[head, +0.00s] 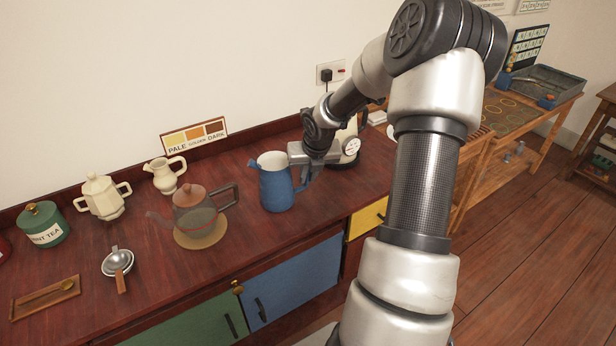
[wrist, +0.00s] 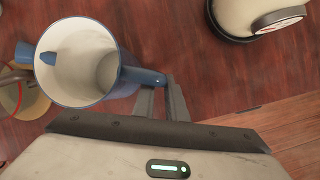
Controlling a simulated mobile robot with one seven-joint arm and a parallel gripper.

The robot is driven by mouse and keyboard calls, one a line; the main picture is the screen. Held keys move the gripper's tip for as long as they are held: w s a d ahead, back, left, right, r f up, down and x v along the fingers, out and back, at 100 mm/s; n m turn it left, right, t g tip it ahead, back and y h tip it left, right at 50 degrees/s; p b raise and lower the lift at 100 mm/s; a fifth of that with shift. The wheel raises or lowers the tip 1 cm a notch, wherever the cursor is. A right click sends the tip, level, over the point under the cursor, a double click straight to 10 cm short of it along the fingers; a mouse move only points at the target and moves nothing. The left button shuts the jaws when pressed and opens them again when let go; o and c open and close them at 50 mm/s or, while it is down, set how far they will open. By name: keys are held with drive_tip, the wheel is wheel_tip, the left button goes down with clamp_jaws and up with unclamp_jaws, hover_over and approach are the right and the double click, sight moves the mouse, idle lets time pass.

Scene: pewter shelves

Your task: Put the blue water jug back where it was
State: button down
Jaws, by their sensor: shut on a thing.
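The blue water jug (head: 275,186) stands upright at the counter, between the glass teapot and the kettle; I cannot tell whether its base touches the wood. In the wrist view the jug (wrist: 78,62) shows from above, with a pale, empty-looking inside and its handle toward my gripper. My gripper (head: 305,172) is at the jug's right side, shut on its handle. In the wrist view the fingers (wrist: 163,103) close around the end of the handle.
A glass teapot (head: 196,207) on a round cork mat (head: 200,238) stands close left of the jug. A cream kettle (head: 350,146) stands behind right, partly hidden by my arm. A cream pitcher (head: 165,174) is farther left. The counter (head: 300,222) in front of the jug is clear.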

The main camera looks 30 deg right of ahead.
drive_tip(key=c, duration=1.8)
unclamp_jaws()
drive_tip(key=shift+s, duration=0.1)
drive_tip(key=p+v, duration=0.3)
drive_tip(key=v, duration=0.9)
